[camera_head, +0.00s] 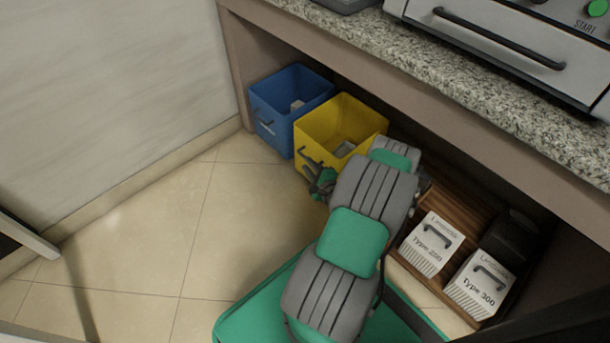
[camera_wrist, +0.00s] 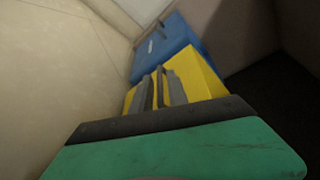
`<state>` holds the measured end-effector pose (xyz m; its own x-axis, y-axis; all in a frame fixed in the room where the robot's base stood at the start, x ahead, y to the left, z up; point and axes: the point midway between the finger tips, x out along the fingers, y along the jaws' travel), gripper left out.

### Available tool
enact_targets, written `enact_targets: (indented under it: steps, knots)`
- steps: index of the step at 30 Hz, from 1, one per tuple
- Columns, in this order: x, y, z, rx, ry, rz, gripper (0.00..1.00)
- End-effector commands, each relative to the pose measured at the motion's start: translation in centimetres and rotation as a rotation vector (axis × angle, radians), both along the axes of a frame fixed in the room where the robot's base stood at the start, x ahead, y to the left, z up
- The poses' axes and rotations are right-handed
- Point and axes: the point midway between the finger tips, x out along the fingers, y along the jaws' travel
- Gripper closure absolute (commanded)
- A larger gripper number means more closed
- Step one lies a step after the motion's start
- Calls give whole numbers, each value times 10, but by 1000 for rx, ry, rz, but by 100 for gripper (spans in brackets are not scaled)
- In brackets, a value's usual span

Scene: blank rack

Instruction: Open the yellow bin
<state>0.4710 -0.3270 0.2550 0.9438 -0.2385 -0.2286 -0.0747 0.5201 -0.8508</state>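The yellow bin (camera_head: 352,115) stands under the counter, open at the top, with a small grey item inside. A dark handle (camera_head: 304,154) is on its front face. My gripper (camera_head: 319,181) is at the bin's front, close to the handle, which it partly hides. In the wrist view the yellow bin (camera_wrist: 207,76) lies just beyond my grey fingers (camera_wrist: 158,90). The fingers look close together, with a dark strip between them. I cannot tell whether they are closed on the handle.
A blue bin (camera_head: 274,124) stands left of the yellow one. White boxes (camera_head: 431,247) marked Type 200 and Type 300 stand in a wooden rack at right. The granite counter (camera_head: 400,58) overhangs the bins. The tiled floor (camera_head: 150,240) at left is clear.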

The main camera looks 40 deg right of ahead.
Motion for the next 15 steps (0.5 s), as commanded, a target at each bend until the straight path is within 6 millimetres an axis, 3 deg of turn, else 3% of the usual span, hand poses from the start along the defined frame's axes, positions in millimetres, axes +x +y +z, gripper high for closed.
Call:
enact_targets:
  steps: [1,4,15]
  knots:
    - [-8,-6,-16,26,-18,-43,80]
    - [-7,-12,-19,42,-31,-71,80]
    - [53,-29,-31,38,-29,-66,80]
